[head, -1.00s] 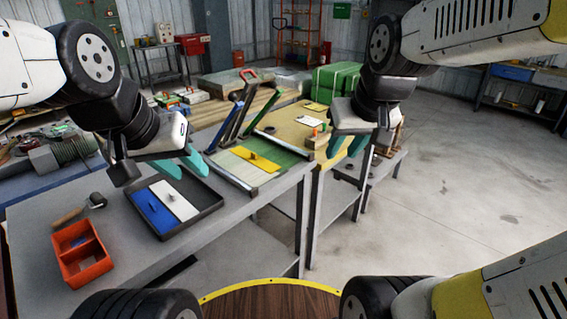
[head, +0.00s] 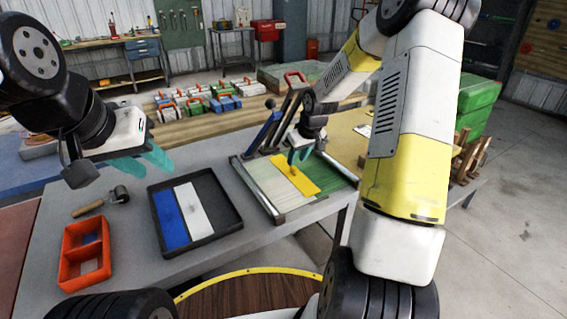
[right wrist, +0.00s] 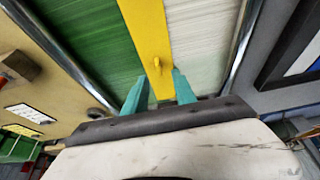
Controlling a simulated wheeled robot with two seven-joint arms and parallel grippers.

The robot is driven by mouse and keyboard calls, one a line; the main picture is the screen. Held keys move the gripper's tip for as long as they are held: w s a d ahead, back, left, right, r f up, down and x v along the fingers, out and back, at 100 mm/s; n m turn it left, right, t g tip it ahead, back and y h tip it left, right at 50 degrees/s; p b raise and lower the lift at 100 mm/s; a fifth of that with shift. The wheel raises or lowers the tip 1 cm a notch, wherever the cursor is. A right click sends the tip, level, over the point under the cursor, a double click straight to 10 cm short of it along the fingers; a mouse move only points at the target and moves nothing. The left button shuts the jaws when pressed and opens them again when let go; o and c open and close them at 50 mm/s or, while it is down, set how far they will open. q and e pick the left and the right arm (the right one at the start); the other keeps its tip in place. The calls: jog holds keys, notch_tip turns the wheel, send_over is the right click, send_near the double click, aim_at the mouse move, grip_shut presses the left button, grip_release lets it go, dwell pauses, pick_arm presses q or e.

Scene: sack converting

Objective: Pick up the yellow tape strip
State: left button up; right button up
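The yellow tape strip (head: 302,182) lies flat on a metal-framed board (head: 262,187), between pale and green strips. A small yellow knob (right wrist: 157,65) stands up from the strip. My right gripper (head: 300,156) is over the strip, close to the knob. In the right wrist view its teal fingers are apart, one on each side of the strip, with the knob between and just beyond the tips; contact cannot be told. My left gripper (head: 152,168) is open and empty above the bench, left of the black tray.
The black tray (head: 207,242) holds a blue strip (head: 169,218) and a white strip (head: 192,207). An orange divided box (head: 86,254) and a roller (head: 105,201) lie to its left. A green case (head: 478,108) stands at right.

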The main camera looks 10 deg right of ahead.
aim_at(293, 168)
jog(key=x, duration=0.6)
jog(key=shift+w+d+r, duration=0.1)
jog(key=shift+w+d, duration=0.05)
grip_shut()
